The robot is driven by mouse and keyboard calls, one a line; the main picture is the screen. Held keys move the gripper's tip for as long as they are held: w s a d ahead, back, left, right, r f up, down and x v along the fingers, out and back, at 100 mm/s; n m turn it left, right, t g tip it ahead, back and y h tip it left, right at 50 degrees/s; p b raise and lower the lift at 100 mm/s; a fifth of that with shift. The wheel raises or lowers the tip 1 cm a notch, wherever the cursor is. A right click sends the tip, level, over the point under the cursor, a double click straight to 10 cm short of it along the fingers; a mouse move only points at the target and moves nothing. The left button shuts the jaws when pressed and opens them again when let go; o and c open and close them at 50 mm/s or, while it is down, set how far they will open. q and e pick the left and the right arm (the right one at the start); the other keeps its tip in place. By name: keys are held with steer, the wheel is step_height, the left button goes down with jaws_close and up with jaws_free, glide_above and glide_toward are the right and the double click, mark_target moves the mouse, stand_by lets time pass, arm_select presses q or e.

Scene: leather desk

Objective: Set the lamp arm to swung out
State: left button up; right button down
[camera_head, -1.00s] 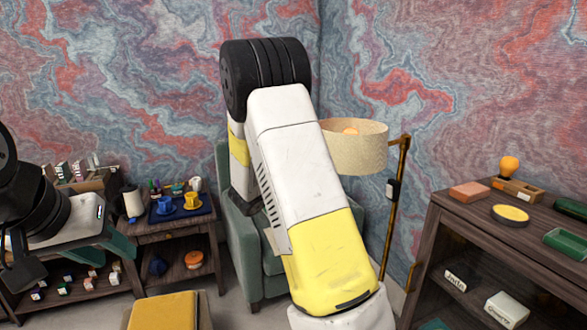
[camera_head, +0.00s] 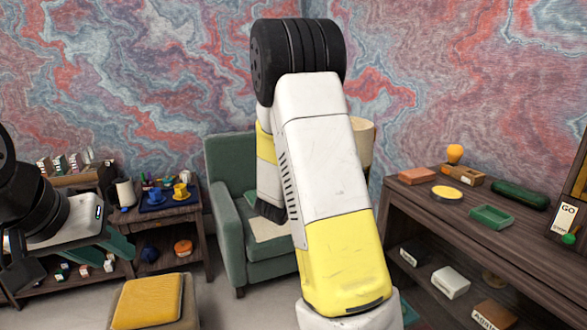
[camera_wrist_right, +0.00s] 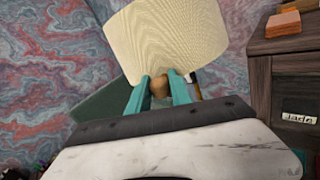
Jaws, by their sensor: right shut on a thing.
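The lamp shows in the head view only as a strip of its pale shade (camera_head: 364,142) past the right edge of my raised right arm; the rest is hidden. In the right wrist view the cream shade (camera_wrist_right: 165,38) fills the top middle. There the teal fingers of my right gripper (camera_wrist_right: 158,86) are shut on a small brown part (camera_wrist_right: 159,85) just below the shade; I cannot tell exactly which lamp part it is. My left gripper (camera_head: 118,243) is at the left of the head view, away from the lamp; its opening is unclear.
A green armchair (camera_head: 228,165) stands behind my right arm. A dark wooden cabinet (camera_head: 470,245) with small items is at the right. A side table (camera_head: 165,216) with cups and a stool with a yellow cushion (camera_head: 148,301) are at the left.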

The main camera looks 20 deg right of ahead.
steer(key=shift+d, duration=0.2)
steer(key=c, duration=1.5)
jaws_free()
steer(key=shift+s+a, duration=0.2)
steer(key=shift+a, duration=0.05)
steer(key=v, duration=0.7)
steer(key=shift+s, duration=0.15)
